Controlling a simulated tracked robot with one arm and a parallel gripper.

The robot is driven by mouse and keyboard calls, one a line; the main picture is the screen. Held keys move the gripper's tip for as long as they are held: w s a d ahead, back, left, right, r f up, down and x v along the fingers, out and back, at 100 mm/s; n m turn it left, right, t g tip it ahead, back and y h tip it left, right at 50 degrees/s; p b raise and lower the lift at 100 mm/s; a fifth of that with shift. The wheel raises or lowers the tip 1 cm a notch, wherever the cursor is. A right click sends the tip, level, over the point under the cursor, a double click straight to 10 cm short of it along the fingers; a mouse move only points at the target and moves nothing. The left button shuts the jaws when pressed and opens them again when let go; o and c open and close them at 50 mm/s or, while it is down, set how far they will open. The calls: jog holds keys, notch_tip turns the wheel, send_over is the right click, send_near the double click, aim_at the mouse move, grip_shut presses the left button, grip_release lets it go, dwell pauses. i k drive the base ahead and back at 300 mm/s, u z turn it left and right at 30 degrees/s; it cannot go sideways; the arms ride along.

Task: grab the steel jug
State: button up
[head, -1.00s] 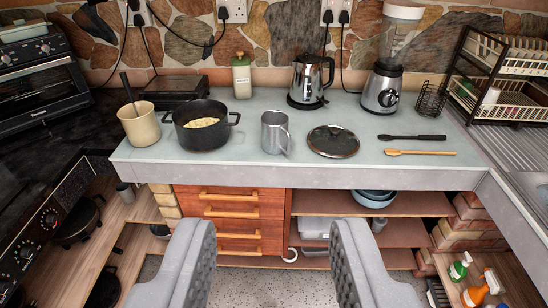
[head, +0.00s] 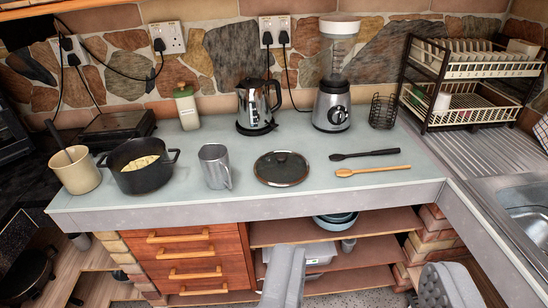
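The steel jug (head: 215,167) is a plain grey metal cylinder with a handle on its right side. It stands upright on the pale counter (head: 330,202), between the black pot and the glass lid. My gripper (head: 362,285) is at the bottom of the head view, with two grey padded fingers spread wide apart. It is open and empty, in front of the counter and lower right of the jug, well away from it.
A black pot (head: 146,178) is left of the jug, with a beige utensil crock (head: 75,171) beyond it. A glass lid (head: 282,168) lies close on its right. Behind stand a kettle (head: 256,108) and a blender (head: 332,107). Spoons lie right; the counter front before the jug is clear.

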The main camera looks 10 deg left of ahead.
aim_at(213, 159)
jog(key=z, duration=0.25)
jog(key=i, duration=1.7)
jog(key=u, duration=0.85)
